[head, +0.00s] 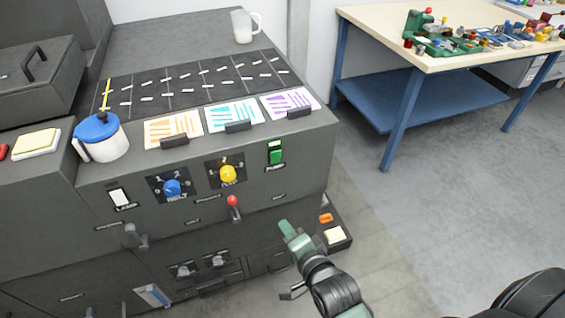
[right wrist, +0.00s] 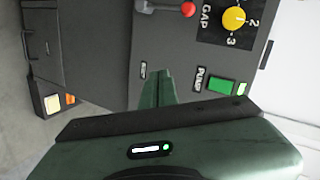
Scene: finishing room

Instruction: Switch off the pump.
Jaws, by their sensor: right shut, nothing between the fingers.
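The green pump switch (head: 276,153) is set in the right end of the grey machine's sloping front panel, with a PUMP label below it. It also shows in the right wrist view (right wrist: 222,87), bright green, with a paler strip at its upper end. My right gripper (head: 287,229) is shut and empty, in front of the machine, below the switch and apart from it. In the right wrist view my shut fingers (right wrist: 156,84) point toward the panel, left of the PUMP label. My left gripper is not in view.
Near the switch are a yellow GAP knob (head: 228,174), a red-tipped lever (head: 233,203), a blue knob (head: 172,188) and a white rocker (head: 120,197). A blue-lidded jug (head: 103,140) stands on the machine at left.

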